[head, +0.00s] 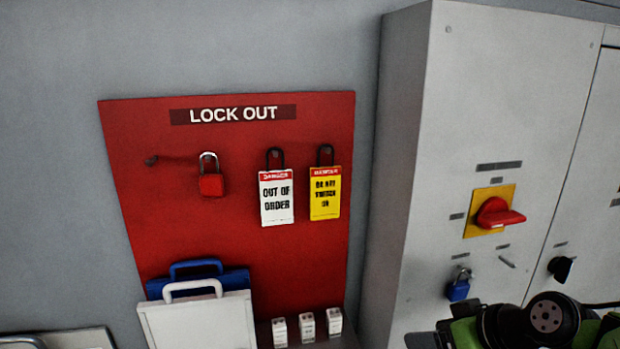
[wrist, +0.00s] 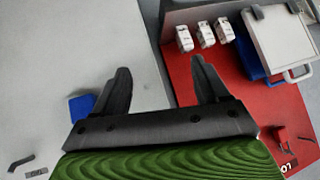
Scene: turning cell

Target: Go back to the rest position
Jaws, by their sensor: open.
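My gripper (wrist: 160,72) is open in the wrist view, with nothing between its two dark fingers. In the head view my green and black arm fills the lower right corner, and the fingertips cannot be made out. A blue padlock (head: 459,286) hangs on the front of the grey cabinet (head: 480,110), below the red rotary switch handle (head: 497,213) on its yellow plate. The padlock also shows in the wrist view (wrist: 80,108), beside the left finger and partly hidden by it. I cannot tell whether its shackle is closed.
The red lockout board (head: 230,245) holds a red padlock (head: 211,184), a white tag (head: 277,198) and a yellow tag (head: 325,195); one peg (head: 151,160) is bare. Blue and white cases and several small white boxes (head: 306,326) stand below. A black knob (head: 560,269) is near my arm.

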